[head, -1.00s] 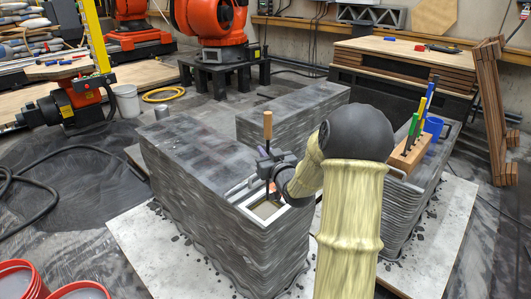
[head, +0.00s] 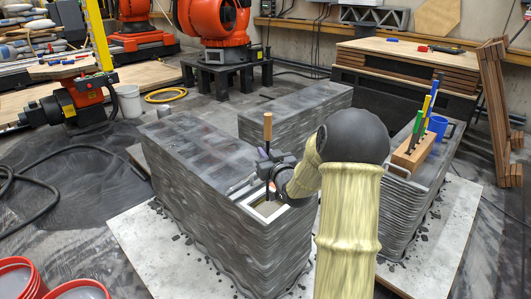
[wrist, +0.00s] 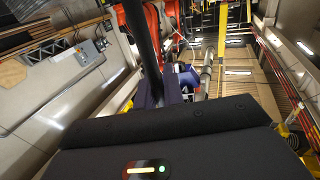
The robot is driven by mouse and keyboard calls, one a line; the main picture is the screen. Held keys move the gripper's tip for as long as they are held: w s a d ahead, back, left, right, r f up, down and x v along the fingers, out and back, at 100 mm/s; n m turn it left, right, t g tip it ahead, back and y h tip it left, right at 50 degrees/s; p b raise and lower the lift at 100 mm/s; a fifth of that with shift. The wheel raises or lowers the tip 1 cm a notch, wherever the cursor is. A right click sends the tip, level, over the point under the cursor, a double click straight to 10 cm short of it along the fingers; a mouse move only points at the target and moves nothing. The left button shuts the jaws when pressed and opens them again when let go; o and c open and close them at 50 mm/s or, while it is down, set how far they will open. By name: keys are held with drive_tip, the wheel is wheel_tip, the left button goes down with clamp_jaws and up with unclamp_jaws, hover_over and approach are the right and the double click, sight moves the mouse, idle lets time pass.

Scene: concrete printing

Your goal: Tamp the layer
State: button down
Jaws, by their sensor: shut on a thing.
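My gripper (head: 268,170) is shut on an upright tamper with a wooden handle (head: 267,126), at the near right end of the large grey layered concrete block (head: 188,168). Below it is a pale frame (head: 245,207) around an opening with a light beige inside. The tamper's lower end is mostly hidden by my gripper and the frame, so I cannot tell whether it touches the layer. In the wrist view, a dark shaft (wrist: 141,38) stands between the purple-grey fingers (wrist: 157,92).
A second grey block (head: 295,108) stands behind. Red buckets (head: 15,278) stand at the lower left. A dark hose (head: 60,195) lies on the floor.

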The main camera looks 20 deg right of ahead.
sight(270, 132)
drive_tip(key=shift+f+b, duration=1.75)
drive_tip(key=shift+f, duration=0.5)
drive_tip(key=shift+r+p, duration=2.4)
drive_tip(key=shift+r, duration=1.35)
drive_tip(key=shift+r+p, duration=2.1)
drive_tip(key=shift+r, duration=0.85)
drive_tip(key=shift+d+f, duration=0.1)
